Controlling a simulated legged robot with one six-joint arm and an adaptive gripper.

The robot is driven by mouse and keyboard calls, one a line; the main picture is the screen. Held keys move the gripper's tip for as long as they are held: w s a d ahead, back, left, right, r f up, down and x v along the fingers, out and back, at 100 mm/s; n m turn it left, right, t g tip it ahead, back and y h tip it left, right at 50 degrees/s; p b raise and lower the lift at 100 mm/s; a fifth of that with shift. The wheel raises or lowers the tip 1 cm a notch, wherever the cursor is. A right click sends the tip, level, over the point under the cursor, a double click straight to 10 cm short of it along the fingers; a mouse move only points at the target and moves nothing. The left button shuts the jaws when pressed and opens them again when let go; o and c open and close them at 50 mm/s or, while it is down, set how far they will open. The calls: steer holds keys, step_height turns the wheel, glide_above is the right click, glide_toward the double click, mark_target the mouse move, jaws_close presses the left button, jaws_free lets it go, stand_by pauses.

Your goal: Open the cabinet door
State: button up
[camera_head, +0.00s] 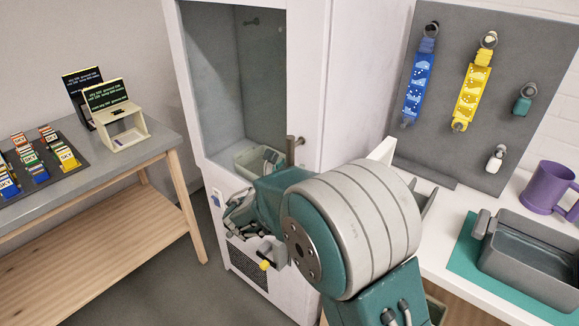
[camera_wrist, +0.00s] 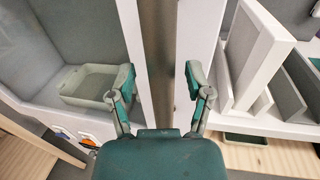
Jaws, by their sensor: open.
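The white cabinet (camera_head: 312,60) stands in the middle of the head view. Its door has a clear pane (camera_head: 240,75) and looks closed. The brown upright handle (camera_head: 291,150) is at the pane's right side, its lower part hidden behind my arm. In the wrist view the handle (camera_wrist: 158,55) runs upright between my two fingers. My gripper (camera_wrist: 160,82) is open, one finger on each side of the handle, with visible gaps. In the head view my gripper (camera_head: 240,212) is partly hidden by my wrist, in front of the cabinet's lower front.
A pale tray (camera_head: 250,160) sits inside the cabinet. A grey table (camera_head: 110,160) with card packs stands left. At right are a pegboard (camera_head: 455,100) with hanging tags, a purple mug (camera_head: 546,187) and a grey basin (camera_head: 530,250) on a white counter. Floor between table and cabinet is clear.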

steer(key=shift+w, duration=0.1)
jaws_close()
